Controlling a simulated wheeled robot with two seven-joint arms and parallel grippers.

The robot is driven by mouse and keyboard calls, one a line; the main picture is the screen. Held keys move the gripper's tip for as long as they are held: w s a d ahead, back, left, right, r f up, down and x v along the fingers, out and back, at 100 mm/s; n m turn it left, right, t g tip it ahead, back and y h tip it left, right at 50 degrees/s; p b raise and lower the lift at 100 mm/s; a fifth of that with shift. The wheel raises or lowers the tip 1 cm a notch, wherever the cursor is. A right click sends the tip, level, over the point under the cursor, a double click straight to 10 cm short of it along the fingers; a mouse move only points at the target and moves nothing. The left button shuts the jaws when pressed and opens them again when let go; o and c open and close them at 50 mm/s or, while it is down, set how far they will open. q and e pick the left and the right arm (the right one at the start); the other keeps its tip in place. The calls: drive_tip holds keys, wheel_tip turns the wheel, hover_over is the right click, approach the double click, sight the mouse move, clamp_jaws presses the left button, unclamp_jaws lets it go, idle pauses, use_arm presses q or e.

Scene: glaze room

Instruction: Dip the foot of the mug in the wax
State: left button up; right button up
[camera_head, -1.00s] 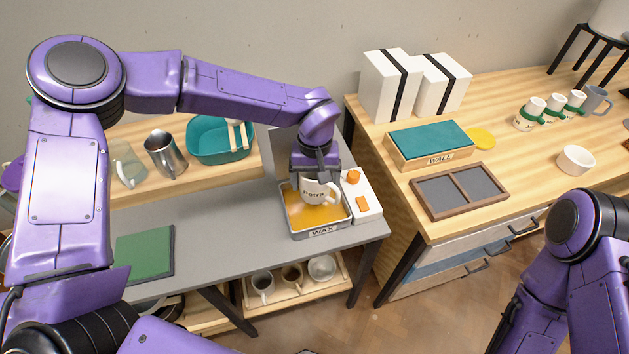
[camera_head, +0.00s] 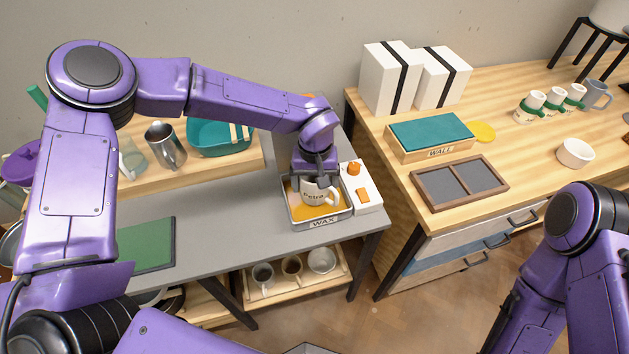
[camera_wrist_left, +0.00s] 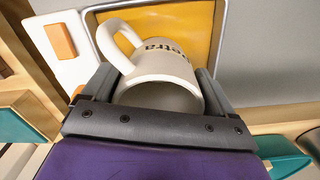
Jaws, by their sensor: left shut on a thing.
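A cream mug (camera_head: 316,195) with dark lettering, "Petra", is upright in my left gripper (camera_head: 316,176), its handle to the right. The fingers are shut on the mug from both sides; the left wrist view shows the mug (camera_wrist_left: 160,75) between them, with its handle at upper left. The mug is inside the outline of a grey tray labelled WAX (camera_head: 322,222), which holds orange-yellow wax (camera_head: 297,212). Its foot is low at the wax; I cannot tell how far it is in. My right gripper is out of view; only part of that arm shows at right.
A white box with orange controls (camera_head: 374,196) adjoins the tray's right side. A metal pitcher (camera_head: 165,145) and teal basin (camera_head: 212,140) stand behind on a wooden shelf. A green mat (camera_head: 147,245) lies left on the grey table. The wooden bench (camera_head: 530,165) holds several mugs.

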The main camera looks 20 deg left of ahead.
use_arm(q)
drive_tip(key=shift+f, duration=0.85)
idle(0.3)
drive_tip(key=shift+r, duration=0.1)
idle(1.1)
drive_tip(key=shift+r+p, duration=1.5)
drive_tip(key=shift+p, duration=0.55)
drive_tip(key=shift+f, duration=0.1)
wheel_tip(320, 180, up, 7)
drive_tip(key=p, duration=0.7)
drive_tip(key=shift+p, duration=0.4)
drive_tip(key=shift+f, duration=0.1)
